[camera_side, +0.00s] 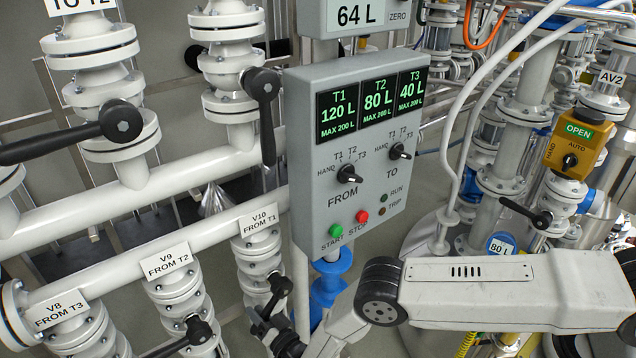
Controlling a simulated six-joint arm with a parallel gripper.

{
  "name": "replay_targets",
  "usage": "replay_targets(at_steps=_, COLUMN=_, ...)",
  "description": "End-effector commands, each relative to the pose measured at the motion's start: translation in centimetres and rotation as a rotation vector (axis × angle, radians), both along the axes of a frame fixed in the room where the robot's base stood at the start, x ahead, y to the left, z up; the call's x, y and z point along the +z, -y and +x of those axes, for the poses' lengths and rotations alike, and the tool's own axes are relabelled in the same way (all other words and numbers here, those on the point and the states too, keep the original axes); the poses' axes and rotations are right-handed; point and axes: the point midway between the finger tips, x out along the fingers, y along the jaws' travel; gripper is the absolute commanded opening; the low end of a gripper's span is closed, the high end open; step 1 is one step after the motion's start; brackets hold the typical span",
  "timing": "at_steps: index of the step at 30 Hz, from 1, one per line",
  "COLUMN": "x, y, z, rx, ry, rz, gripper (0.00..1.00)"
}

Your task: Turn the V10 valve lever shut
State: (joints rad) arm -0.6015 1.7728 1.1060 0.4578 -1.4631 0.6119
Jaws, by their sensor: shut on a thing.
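The V10 valve (258,252) is a white flanged valve on a vertical pipe under the label "V10 FROM T1", left of the control panel's lower edge. Its black lever (279,287) starts at a round hub on the valve's right side and runs down and slightly left, roughly along the pipe. My gripper (264,324) is at the lever's lower part, with its dark jaws shut on it. The jaws and the lever's end overlap in dark tones, so the exact contact is hard to see. My arm reaches in from the lower right.
The grey control panel (358,225) stands right of V10, above a blue pipe fitting (328,288). Valve V9 (178,292) with its black lever (190,335) and valve V8 (80,335) stand to the left. A white horizontal pipe (150,258) runs above them.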

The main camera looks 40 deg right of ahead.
Motion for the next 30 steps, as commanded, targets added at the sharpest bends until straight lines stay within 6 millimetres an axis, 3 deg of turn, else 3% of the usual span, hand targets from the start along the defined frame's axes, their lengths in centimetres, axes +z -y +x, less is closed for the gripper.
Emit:
replay_targets(at_steps=1, x=0.7, y=-1.1, z=0.0, rx=0.017, ry=0.008, rz=0.05, gripper=0.0)
replay_targets(at_steps=12, x=3.6, y=-2.8, z=0.0, rx=0.016, ry=0.012, rz=0.402, gripper=0.0)
replay_targets(at_steps=21, x=6.0, y=-3.4, z=0.0, rx=0.016, ry=0.013, rz=0.663, gripper=0.0)
replay_targets(at_steps=30, x=7.5, y=-3.5, z=0.0, rx=0.015, ry=0.014, rz=0.819, gripper=0.0)
